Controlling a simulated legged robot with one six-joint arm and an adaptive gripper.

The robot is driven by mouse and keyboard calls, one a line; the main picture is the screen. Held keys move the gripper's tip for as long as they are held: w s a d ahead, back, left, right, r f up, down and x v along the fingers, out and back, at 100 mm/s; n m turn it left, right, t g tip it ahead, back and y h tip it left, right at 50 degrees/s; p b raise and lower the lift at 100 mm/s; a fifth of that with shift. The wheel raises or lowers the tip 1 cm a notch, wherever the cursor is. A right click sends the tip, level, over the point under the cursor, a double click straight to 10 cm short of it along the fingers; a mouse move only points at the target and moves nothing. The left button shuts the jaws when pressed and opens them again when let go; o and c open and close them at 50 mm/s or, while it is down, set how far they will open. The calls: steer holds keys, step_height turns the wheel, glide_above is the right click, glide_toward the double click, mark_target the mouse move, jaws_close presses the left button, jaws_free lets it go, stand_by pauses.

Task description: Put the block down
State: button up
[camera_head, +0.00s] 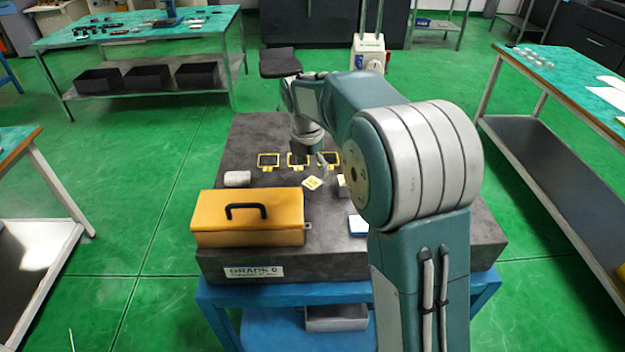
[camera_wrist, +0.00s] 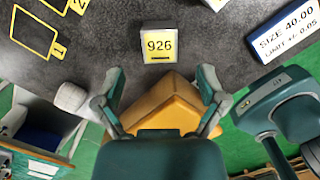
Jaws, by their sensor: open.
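A small grey block (camera_wrist: 157,57) with a yellow label reading 926 shows in the wrist view, above the gap between my fingertips. It seems to rest on the dark stone plate (camera_head: 245,138), and its yellow-labelled face also shows in the head view (camera_head: 312,183). My gripper (camera_wrist: 158,88) is open, with nothing between its fingers, and apart from the block. In the head view my gripper is over the plate and mostly hidden by my own arm. Yellow outlined squares (camera_head: 268,160) lie in a row at the plate's back; the wrist view shows one marked 1 (camera_wrist: 33,35).
A yellow toolbox (camera_head: 245,215) stands at the plate's front left. A white cylinder (camera_head: 237,178) lies behind it. A blue and white card reading SIZE 40.00 (camera_wrist: 285,33) is to the right. Another small block (camera_head: 343,187) sits right of the labelled one.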

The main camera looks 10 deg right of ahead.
mark_target(310, 184)
steer(key=s+r+m+t, duration=0.2)
steer(key=s+r+m, duration=0.9)
steer(key=s, duration=0.4)
steer(key=s+f+m+t+y, duration=0.1)
steer(key=s+f+m, duration=0.3)
steer(key=s+m, duration=0.9)
steer(key=s+t, duration=0.1)
steer(key=s, duration=0.1)
steer(key=shift+s+d+m+t, duration=0.25)
steer(key=shift+s+m+t, duration=0.15)
